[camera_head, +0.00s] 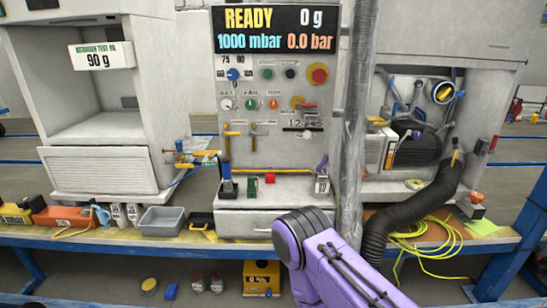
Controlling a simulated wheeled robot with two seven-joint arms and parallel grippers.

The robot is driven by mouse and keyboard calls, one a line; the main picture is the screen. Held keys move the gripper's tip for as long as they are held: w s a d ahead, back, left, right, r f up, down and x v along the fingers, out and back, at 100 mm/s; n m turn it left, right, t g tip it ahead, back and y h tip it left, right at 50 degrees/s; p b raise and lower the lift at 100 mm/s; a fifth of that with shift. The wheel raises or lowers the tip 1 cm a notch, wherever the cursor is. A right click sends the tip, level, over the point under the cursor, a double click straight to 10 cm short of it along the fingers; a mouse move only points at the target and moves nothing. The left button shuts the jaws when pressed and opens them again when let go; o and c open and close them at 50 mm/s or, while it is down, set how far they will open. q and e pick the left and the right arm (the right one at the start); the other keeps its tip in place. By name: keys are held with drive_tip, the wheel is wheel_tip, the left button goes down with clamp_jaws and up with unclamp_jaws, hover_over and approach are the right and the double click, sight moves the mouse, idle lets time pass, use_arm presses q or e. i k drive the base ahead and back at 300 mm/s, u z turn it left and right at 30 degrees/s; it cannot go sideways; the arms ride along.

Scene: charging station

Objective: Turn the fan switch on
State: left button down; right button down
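The grey control panel (262,145) stands in the middle under a lit display (276,29) reading READY, 0 g, 1000 mbar and 0.0 bar. It carries a blue knob (233,74), a large red button in a yellow ring (318,73), a white dial (226,104), a green knob (251,104) and red-orange knobs. The labels are too small to tell which control is the fan switch. A purple arm of mine enters from the bottom, in front of the bench, right of centre. I see no open or shut fingers of either gripper.
A grey vertical post (356,120) stands right of the panel. A black corrugated hose (413,206) and yellow cable (430,238) lie on the right of the bench. A grey bin (162,221) and an orange box (62,217) sit at left.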

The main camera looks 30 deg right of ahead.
sight(251, 104)
drive_tip(key=u, duration=0.05)
drive_tip(key=k, duration=0.5)
drive_tip(key=z, duration=0.5)
drive_tip(key=i, duration=0.9)
drive_tip(key=z, duration=0.4)
